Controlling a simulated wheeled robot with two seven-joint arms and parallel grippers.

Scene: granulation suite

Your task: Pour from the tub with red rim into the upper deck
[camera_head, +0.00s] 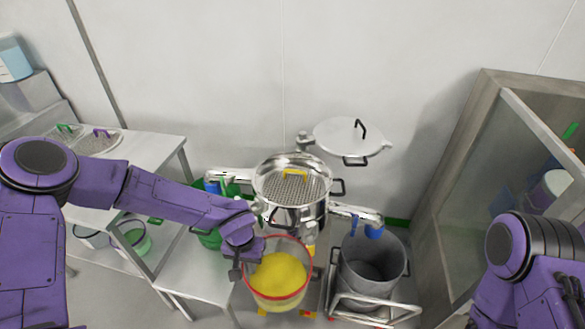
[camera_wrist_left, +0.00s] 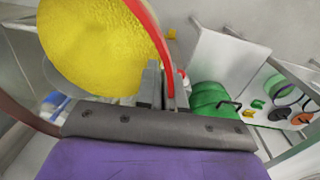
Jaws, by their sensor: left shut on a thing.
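The tub with red rim (camera_head: 277,303) is in the lower middle of the head view, roughly upright, with yellow granules inside. My left gripper (camera_head: 246,260) is shut on its left side. In the left wrist view the red rim (camera_wrist_left: 150,28) curves beside the yellow contents, close to the gripper (camera_wrist_left: 165,118). The upper deck (camera_head: 291,214) is a round steel vessel with a mesh screen and a small yellow bar inside. It stands just behind the tub, open at the top. My right gripper is out of frame; only its arm shows.
A white lid (camera_head: 348,136) with a black handle sits apart behind the deck, to its right. A grey bin (camera_head: 370,268) stands at the right on a metal frame. A white bench (camera_head: 150,150) is at the left, with a green tub (camera_head: 208,238) near it. A glazed cabinet (camera_head: 500,170) stands far right.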

